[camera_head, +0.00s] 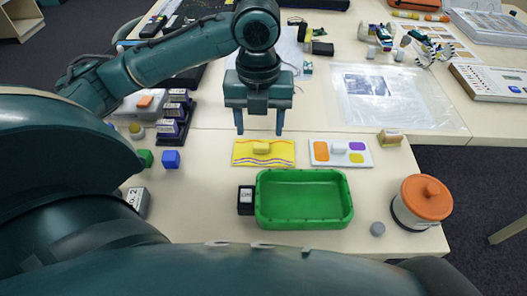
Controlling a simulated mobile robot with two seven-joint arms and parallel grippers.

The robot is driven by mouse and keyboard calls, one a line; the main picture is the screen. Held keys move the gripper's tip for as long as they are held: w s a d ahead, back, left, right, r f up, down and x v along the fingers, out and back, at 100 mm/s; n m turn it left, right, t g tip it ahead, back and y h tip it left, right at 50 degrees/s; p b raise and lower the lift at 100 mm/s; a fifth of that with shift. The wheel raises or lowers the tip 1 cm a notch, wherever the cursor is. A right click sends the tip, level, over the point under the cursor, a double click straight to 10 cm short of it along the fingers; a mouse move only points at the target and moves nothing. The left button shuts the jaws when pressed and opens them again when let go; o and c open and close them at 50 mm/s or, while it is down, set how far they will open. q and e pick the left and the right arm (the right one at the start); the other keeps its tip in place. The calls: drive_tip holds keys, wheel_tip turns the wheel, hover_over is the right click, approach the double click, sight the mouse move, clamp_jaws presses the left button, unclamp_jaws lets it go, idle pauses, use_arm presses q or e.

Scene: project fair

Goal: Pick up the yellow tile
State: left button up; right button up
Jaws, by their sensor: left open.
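The yellow tile (245,155) lies flat on the table near the middle of the view. It has wavy lines and a pale yellow raised knob (261,148) on top. My left gripper (259,132) is open, pointing down, with its two fingers spread. The fingertips appear just beyond the tile's far edge in the picture, with nothing between them. Their exact height above the table is hard to tell. My right gripper is not in view.
A white tile with coloured patches (321,151) lies right of the yellow one. A green tray (304,222) stands in front, beside a small black box (246,200). An orange-lidded jar (422,203) is at right.

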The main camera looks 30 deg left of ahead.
sight(261, 145)
use_arm(q)
wheel_tip(261, 145, down, 5)
drive_tip(key=shift+w+f, duration=0.1)
drive_tip(key=shift+f, duration=0.05)
drive_tip(key=c, duration=1.1)
